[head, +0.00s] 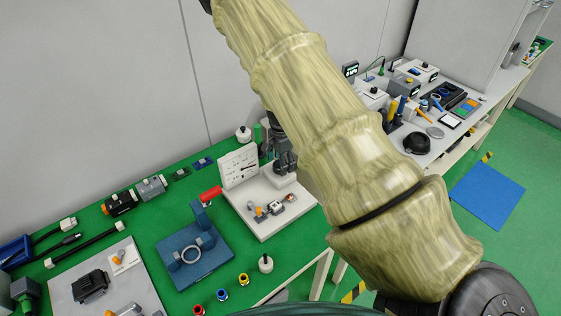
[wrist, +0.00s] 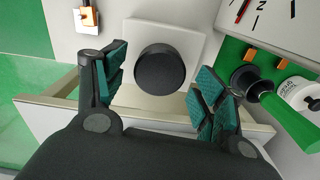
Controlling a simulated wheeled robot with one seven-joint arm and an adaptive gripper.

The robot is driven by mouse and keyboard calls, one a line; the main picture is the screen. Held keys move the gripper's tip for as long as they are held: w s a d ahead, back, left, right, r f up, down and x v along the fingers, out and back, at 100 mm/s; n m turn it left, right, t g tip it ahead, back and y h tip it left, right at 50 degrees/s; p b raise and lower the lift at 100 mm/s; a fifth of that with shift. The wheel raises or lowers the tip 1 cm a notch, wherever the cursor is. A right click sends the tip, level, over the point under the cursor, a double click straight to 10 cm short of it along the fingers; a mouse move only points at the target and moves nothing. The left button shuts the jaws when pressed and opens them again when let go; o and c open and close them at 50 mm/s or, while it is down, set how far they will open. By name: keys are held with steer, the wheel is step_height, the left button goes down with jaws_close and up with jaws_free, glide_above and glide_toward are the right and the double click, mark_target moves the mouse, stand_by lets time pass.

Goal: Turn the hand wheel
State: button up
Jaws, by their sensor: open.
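A black round hand wheel (wrist: 160,70) sits on a square white plate (wrist: 194,42) in the wrist view. My gripper (wrist: 158,76) is open, with one teal-padded finger left of the wheel and the other right of it. Gaps show between the wheel and both fingers, so neither appears to touch it. In the head view my gripper (head: 283,158) is over the back right of a light panel board (head: 266,222), beside an upright white gauge plate (head: 239,166). The wheel is largely hidden there by my gripper and arm.
A green-handled tool (wrist: 288,118) and a white round item (wrist: 301,93) stand close to the right finger. An orange-topped part (wrist: 88,17) lies at upper left. A blue fixture with a red handle (head: 211,192) stands left of the board.

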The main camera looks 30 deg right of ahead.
steer(key=shift+f, duration=0.4)
steer(key=c, duration=1)
steer(key=shift+c, duration=0.2)
